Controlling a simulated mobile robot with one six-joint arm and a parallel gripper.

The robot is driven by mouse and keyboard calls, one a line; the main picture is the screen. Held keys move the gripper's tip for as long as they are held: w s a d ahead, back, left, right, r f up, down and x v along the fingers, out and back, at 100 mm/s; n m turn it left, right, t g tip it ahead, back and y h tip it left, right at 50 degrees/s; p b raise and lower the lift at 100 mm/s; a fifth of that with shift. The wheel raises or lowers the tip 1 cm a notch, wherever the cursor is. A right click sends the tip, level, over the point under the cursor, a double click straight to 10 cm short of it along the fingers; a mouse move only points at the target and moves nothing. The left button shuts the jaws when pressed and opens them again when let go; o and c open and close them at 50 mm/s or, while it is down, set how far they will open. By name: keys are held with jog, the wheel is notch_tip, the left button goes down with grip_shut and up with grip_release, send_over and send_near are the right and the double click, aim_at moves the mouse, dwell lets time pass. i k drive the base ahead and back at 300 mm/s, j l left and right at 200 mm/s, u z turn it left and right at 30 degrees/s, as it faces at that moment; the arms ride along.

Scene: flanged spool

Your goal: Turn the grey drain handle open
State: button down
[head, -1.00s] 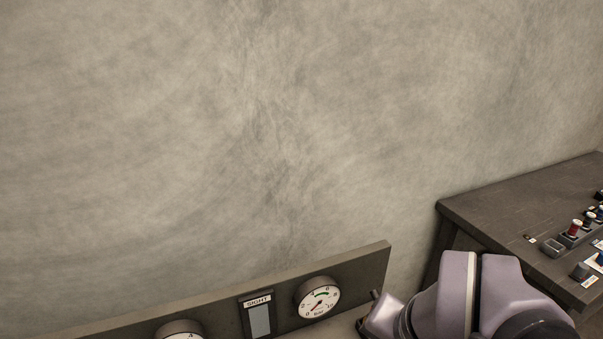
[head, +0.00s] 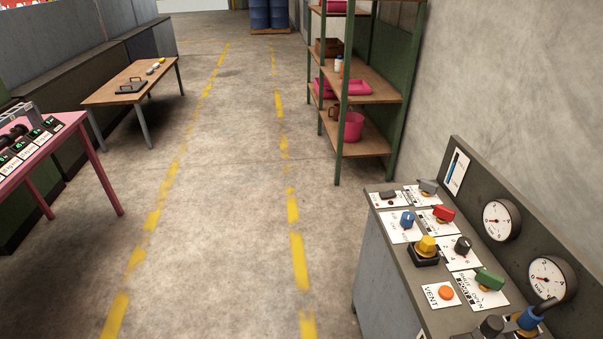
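A grey handle (head: 428,187) sits on a white label plate at the far end of the control panel (head: 420,290), at the lower right of the head view. Its label is too small to read, so I cannot confirm that it is the drain handle or tell its position. A red handle (head: 444,213) and a green handle (head: 489,279) of similar shape stand nearer; the green one's plate reads SHUT and OPEN.
The panel also carries a blue knob (head: 407,219), a yellow knob (head: 426,245), a dark knob (head: 462,245) and an orange VENT button (head: 446,293). Gauges (head: 501,220) line its backboard. A shelf rack (head: 365,90) stands beyond. The floor aisle (head: 220,220) on the left is clear.

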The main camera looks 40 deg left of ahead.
aim_at(428, 187)
jog(key=u, duration=0.85)
jog(key=i+j+z, duration=0.15)
jog(key=i+j, duration=0.15)
jog(key=i+j+z, duration=0.35)
jog(key=i+j, duration=0.35)
jog(key=i+j+z, duration=0.15)
jog(key=i+j, duration=0.15)
jog(key=j, duration=0.15)
jog(key=i+j+z, duration=0.15)
jog(key=i+j, duration=0.15)
jog(key=i+j+z, duration=0.2)
jog(key=j, duration=0.4)
